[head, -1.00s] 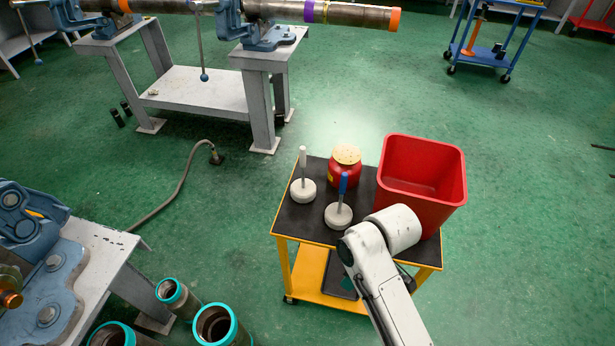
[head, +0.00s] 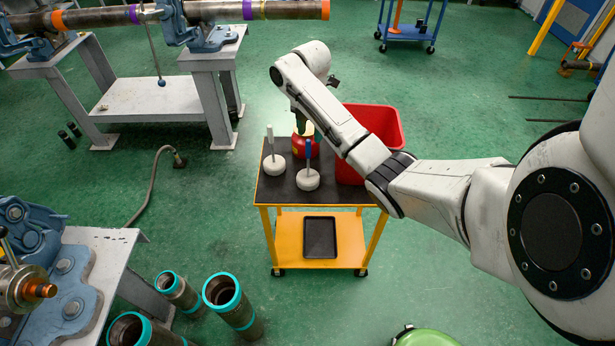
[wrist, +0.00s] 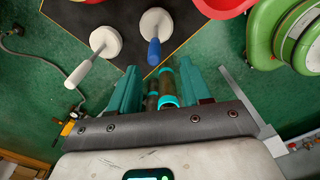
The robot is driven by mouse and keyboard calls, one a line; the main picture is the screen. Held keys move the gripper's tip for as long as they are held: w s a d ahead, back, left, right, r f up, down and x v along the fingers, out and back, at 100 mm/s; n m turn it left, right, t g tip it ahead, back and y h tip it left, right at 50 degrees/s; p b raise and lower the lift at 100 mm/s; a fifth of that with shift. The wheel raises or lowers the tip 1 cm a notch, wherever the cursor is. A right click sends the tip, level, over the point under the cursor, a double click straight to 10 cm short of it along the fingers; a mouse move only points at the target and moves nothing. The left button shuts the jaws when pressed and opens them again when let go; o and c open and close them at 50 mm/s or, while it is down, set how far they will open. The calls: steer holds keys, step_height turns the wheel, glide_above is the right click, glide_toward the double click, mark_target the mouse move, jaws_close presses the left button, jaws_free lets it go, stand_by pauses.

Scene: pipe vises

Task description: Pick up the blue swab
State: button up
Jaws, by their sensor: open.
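The blue swab (head: 308,179) stands upright on the black top of the yellow cart, with a round white head below and a blue handle above. In the wrist view the blue swab (wrist: 156,22) lies just beyond my fingertips, its blue handle pointing toward the space between them. My gripper (wrist: 158,85) is open, with its two teal fingers apart and nothing held. In the head view my arm reaches over the cart, and its links mostly hide the gripper. A white-handled swab (head: 274,178) stands left of the blue one; it also shows in the wrist view (wrist: 106,40).
A red can (head: 299,145) stands behind the swabs, partly hidden by my arm. A red bin (head: 380,125) stands on the cart's right. Teal-rimmed pipes (head: 232,300) stand on the floor at front left. A vise bench (head: 100,270) is at left.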

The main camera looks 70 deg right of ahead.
mark_target(308, 157)
step_height(308, 157, down, 4)
steer(key=shift+r, duration=0.2)
steer(key=shift+w+d+f+p, duration=0.1)
steer(key=shift+w+f+p, duration=0.15)
steer(key=shift+f, duration=1.05)
steer(key=shift+w+f+p, duration=0.15)
steer(key=shift+f+p, duration=0.1)
steer(key=shift+f, duration=1)
steer(key=shift+c, duration=0.5)
jaws_close()
